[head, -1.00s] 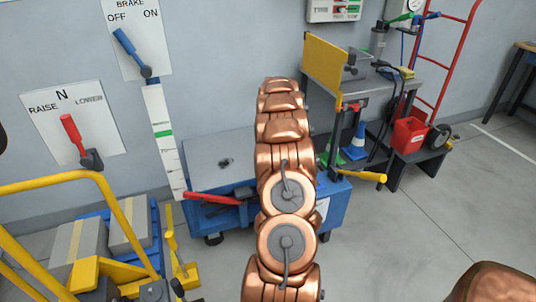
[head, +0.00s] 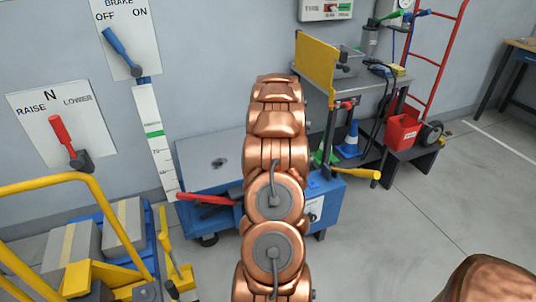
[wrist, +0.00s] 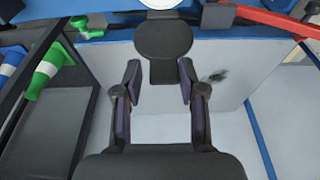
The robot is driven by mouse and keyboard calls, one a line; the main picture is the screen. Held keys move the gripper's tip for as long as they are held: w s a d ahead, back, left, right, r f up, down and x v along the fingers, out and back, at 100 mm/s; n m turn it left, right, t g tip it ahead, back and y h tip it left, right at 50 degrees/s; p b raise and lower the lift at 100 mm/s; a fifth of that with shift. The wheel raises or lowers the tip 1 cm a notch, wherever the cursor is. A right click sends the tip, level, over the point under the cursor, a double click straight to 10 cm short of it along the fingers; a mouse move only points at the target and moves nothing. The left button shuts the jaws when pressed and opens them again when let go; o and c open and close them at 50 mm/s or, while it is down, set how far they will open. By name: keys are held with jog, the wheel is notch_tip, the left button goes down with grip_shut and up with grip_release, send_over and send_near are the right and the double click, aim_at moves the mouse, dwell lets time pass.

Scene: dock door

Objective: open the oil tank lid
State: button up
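A blue cart-like tank (head: 325,208) with a light grey top plate (head: 195,178) stands by the wall; my arm covers its middle in the head view. In the wrist view a dark round disc with a short tab, seemingly the oil tank lid (wrist: 165,38), lies at the upper middle and looks closed. My gripper (wrist: 160,72) is open and empty, its two fingers apart on either side of the tab in the picture. Whether they touch it I cannot tell. In the head view the lid and my gripper are hidden behind my arm.
A red handle (head: 205,198) sticks out left of my arm; it also crosses the wrist view's upper right (wrist: 275,18). A bench with a yellow panel (head: 315,65), a blue cone (head: 350,140) and a red bin (head: 402,132) stand right.

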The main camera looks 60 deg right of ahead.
jog(key=o, duration=0.3)
jog(key=shift+o, duration=0.3)
jog(key=shift+w+a, duration=0.1)
jog(key=v, duration=1.2)
